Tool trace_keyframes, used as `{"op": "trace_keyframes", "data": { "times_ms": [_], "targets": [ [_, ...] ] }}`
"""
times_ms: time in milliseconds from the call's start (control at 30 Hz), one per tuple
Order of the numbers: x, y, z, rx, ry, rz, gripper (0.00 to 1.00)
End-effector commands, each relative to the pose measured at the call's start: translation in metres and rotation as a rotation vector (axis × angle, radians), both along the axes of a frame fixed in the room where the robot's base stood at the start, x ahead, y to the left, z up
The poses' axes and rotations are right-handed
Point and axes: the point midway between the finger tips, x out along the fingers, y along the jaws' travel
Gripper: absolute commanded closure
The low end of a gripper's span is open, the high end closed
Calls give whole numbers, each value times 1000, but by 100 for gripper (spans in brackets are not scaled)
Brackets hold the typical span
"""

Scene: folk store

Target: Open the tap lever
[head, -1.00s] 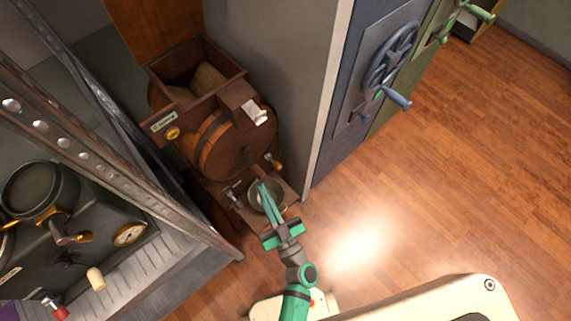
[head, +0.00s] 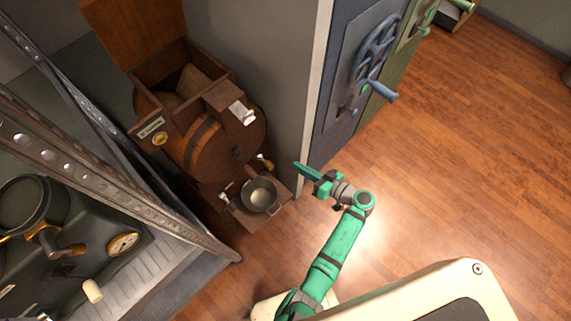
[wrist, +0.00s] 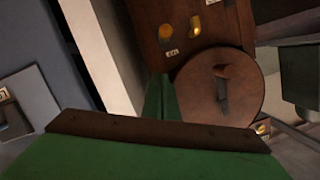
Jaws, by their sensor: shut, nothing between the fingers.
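A wooden barrel (head: 225,145) with dark bands lies on a stand at the centre left of the head view. A small tap lever with a brass end (head: 264,161) sticks out low at its right side. A second small handle (head: 226,190) shows left of the metal bowl (head: 260,196). My gripper (head: 297,168) is shut and empty, right of the brass-ended lever and apart from it, near the grey wall's edge. In the wrist view my shut fingers (wrist: 160,98) point up beside the round barrel front (wrist: 235,75); a brass piece (wrist: 262,128) shows low at the right.
The bowl stands on a wooden ledge (head: 283,203) below the barrel. A grey wall (head: 285,80) and a blue cabinet door with a wheel handle (head: 376,50) stand to the right. A metal rack (head: 110,180) is at the left. The wood floor (head: 470,160) is clear.

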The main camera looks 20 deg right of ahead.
Motion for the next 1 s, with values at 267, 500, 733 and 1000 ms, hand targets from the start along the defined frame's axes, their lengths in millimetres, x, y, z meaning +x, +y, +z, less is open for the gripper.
{"op": "trace_keyframes", "data": {
  "times_ms": [267,500,733,1000],
  "targets": [
    [35,23,-8,-1,-2,2,100],
    [71,48,-17,-1,-3,3,100],
    [73,63,-42,1,-2,-1,100],
    [70,68,-55,-2,-3,0,100]
  ]
}}
